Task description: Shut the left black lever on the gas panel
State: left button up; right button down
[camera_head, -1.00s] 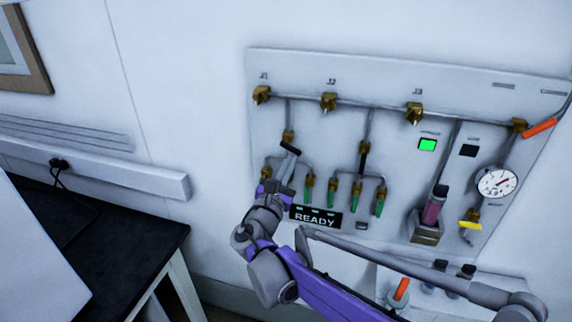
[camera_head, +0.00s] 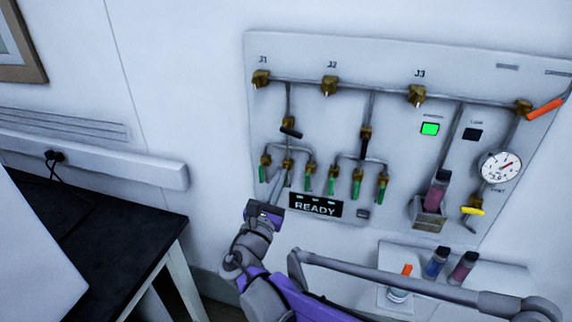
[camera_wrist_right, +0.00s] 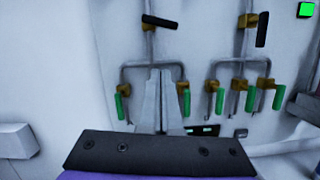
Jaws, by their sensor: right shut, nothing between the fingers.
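The left black lever (camera_head: 291,133) sits on a brass valve on the left vertical pipe of the gas panel (camera_head: 430,60). It lies nearly crosswise to its pipe, tilted slightly down to the right. It also shows crosswise in the right wrist view (camera_wrist_right: 160,22). The other black lever (camera_head: 365,147) stands upright along its pipe, also in the right wrist view (camera_wrist_right: 262,29). My right gripper (camera_head: 281,181) is shut and empty, below the left lever and apart from it; its fingers (camera_wrist_right: 160,76) point up between green-handled valves. My left gripper is not in view.
Several green levers (camera_head: 331,186) hang under the black ones, above a READY display (camera_head: 315,206). A yellow lever (camera_head: 472,211) and a gauge (camera_head: 500,166) are at the right. A black-topped table (camera_head: 120,240) stands at the left. A small shelf (camera_head: 510,280) holds vials below the panel.

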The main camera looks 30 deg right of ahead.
jog(key=v, duration=0.3)
jog(key=shift+s+a+f, duration=0.1)
jog(key=shift+s+a, duration=0.1)
jog(key=shift+a, duration=0.1)
dwell(0.3)
